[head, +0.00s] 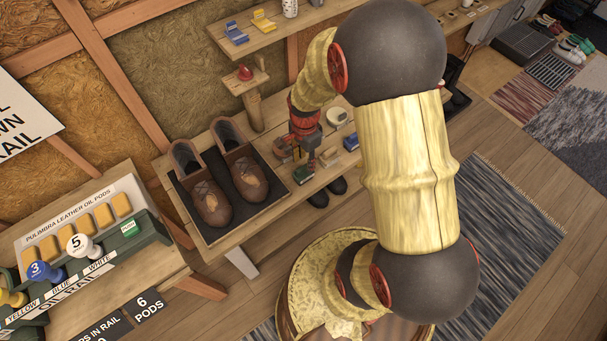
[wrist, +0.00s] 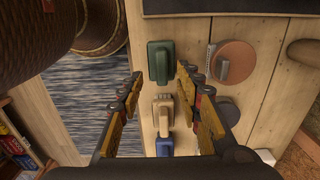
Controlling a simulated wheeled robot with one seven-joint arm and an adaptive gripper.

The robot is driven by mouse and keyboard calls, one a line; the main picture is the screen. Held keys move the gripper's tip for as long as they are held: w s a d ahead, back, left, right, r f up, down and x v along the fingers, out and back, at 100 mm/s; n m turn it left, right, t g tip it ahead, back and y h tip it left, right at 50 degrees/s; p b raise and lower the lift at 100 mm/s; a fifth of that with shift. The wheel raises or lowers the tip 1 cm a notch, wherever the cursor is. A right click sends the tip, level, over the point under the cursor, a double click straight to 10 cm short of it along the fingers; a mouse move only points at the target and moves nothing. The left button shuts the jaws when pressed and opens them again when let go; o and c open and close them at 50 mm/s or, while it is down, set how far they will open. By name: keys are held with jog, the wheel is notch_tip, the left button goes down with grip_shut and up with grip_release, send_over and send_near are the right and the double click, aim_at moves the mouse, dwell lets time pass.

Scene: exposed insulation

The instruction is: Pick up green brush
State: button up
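The green brush (wrist: 160,62) lies on the wooden bench, at the upper middle of the wrist view. In the head view it shows partly as a small dark green block (head: 303,174) beside the shoe tray. My gripper (wrist: 163,101) is open and points down over the bench, its fingers wide apart. In the wrist view the green brush appears just beyond the fingertips, with a tan brush (wrist: 163,106) between the fingers. In the head view my gripper (head: 304,150) is above the row of brushes. Nothing appears held.
A blue brush (wrist: 165,146) continues the row. A round brown tin (wrist: 234,60) lies right of the green brush. The black tray (head: 272,193) with brown shoes stands close beside it. A shelf (head: 268,36) and wooden post (head: 254,110) stand behind.

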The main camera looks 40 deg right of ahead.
aim_at(303, 168)
notch_tip(303, 168, down, 5)
jog(key=shift+w+a+r+b, duration=0.1)
jog(key=shift+w+b, duration=0.05)
jog(key=shift+b, duration=0.95)
jog(key=shift+c, duration=0.5)
jog(key=c, duration=0.7)
grip_shut()
